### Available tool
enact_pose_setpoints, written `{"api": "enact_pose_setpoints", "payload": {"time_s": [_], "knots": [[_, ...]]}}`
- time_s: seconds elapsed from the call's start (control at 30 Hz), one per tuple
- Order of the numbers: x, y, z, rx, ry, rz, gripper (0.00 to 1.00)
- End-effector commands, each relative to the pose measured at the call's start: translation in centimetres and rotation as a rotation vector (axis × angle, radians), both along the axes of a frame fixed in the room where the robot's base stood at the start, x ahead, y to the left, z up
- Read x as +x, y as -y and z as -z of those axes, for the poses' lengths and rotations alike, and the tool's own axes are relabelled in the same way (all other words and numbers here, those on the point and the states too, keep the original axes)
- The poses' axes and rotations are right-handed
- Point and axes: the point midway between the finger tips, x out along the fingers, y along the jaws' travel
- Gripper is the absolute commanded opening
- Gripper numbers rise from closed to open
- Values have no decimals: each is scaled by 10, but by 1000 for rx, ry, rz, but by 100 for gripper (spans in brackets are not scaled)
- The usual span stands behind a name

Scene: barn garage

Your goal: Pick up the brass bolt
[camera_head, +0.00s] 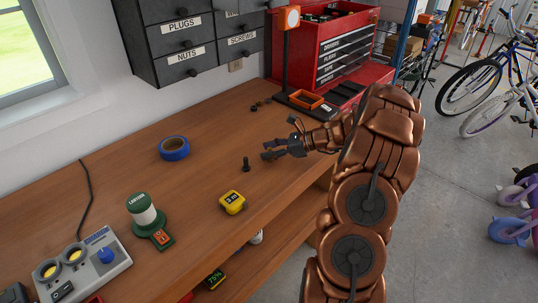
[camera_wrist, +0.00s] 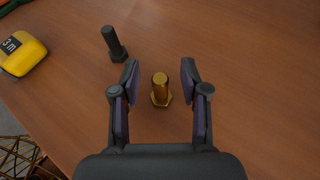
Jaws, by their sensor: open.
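The brass bolt (camera_wrist: 160,92) stands upright on its hex head on the wooden bench in the wrist view. My gripper (camera_wrist: 159,76) is open, with one finger on each side of the bolt and a gap on both sides. Whether the fingertips are down at the bolt's height is hard to tell. In the head view my gripper (camera_head: 266,150) reaches in from the right, low over the bench. I cannot make out the brass bolt there; it seems hidden by the gripper. A dark bolt (camera_wrist: 114,44) stands just beyond the left finger; it also shows in the head view (camera_head: 246,164).
A yellow tape measure (camera_head: 232,202) lies near the bench's front edge. Blue tape (camera_head: 174,148), a green lantern (camera_head: 144,212) and a grey control box (camera_head: 85,265) are further left.

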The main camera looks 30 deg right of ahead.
Motion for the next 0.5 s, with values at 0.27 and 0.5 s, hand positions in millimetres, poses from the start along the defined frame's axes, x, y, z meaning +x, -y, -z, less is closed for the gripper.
{"api": "enact_pose_setpoints", "payload": {"time_s": [0.27, 0.5], "knots": [[0, 0, 0, 0, 0, 0, 22], [0, 0, 0, 0, 0, -1, 0]]}}
